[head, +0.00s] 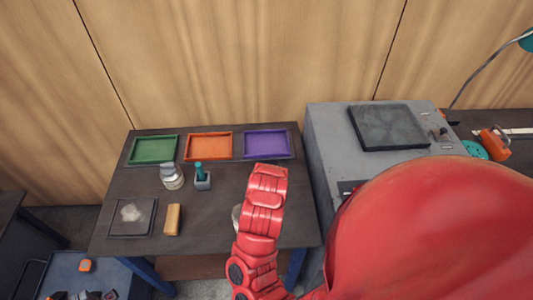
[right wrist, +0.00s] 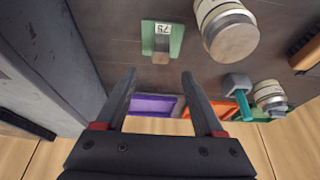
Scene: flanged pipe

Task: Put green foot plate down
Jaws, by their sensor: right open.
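The green foot plate (right wrist: 175,40) is on the dark table in the right wrist view. It has a white label with dark digits and a small metal block or post on it. My right gripper (right wrist: 160,74) is open, with nothing between its fingers. The plate shows just beyond the fingertips, apart from them. In the head view my red right arm (head: 262,215) reaches over the table's right part and hides the plate and the gripper. My left gripper is not in view.
A pale metal-ended cylinder (right wrist: 232,35) stands beside the plate. Green (head: 153,150), orange (head: 209,146) and purple (head: 267,144) trays line the table's back. A jar (head: 172,177), teal-handled tool (head: 201,180), tan block (head: 173,219) and dark tray (head: 116,226) stand left. A grey machine (head: 325,135) borders the right.

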